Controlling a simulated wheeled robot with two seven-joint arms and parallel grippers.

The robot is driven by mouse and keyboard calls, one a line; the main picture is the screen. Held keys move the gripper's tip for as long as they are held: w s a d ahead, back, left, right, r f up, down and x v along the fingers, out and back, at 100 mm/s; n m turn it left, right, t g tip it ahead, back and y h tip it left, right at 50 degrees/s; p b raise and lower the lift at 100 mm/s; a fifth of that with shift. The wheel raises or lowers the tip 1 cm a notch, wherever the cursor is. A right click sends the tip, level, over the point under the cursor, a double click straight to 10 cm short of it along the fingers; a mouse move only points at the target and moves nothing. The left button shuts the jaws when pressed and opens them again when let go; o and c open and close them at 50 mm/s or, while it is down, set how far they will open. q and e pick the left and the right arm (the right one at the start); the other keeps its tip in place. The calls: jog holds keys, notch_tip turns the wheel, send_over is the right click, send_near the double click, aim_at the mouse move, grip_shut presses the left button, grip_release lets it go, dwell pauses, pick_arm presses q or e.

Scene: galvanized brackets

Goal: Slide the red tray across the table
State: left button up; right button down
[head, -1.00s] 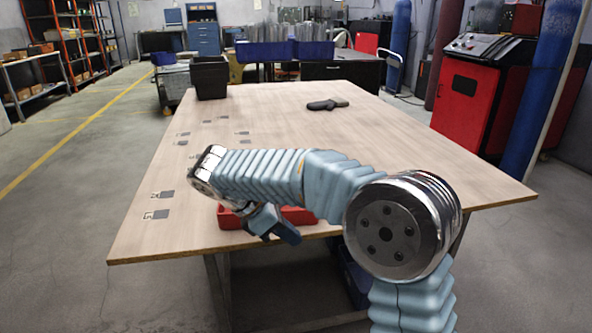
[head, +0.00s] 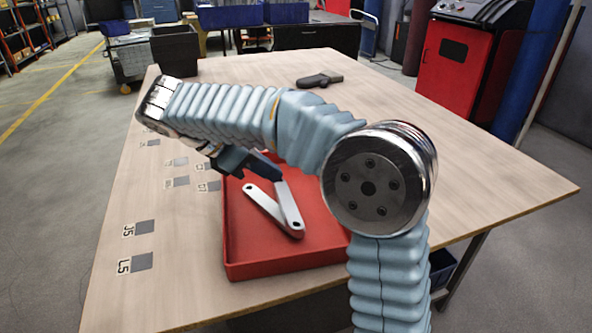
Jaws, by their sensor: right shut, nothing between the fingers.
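The red tray (head: 300,262) lies on the near part of the wooden table, close to its front edge. My right arm hides part of its far side and its right end. A V-shaped pale metal bracket (head: 288,213) lies inside the tray. My right gripper (head: 262,166) is shut and empty, with its dark blue fingers over the far left part of the tray. I cannot tell whether it touches the tray wall. My left gripper is not in view.
The wooden table (head: 480,165) is clear to the right. Grey squares with labels such as L5 (head: 142,262) mark its left side. A black bin (head: 175,50) stands at the far left corner, and a dark tool-like object (head: 320,79) lies near the far edge.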

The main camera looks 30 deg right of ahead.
jog(key=b, duration=0.2)
send_near(319, 208)
jog(key=d, duration=0.2)
jog(key=shift+s+d+f, duration=0.3)
jog(key=shift+f, duration=0.05)
jog(key=d, duration=0.3)
jog(key=shift+s+d+f, duration=0.1)
jog(key=shift+s+d, duration=0.1)
jog(key=shift+s, duration=0.2)
jog(key=shift+s+d, duration=0.1)
jog(key=shift+d, duration=0.35)
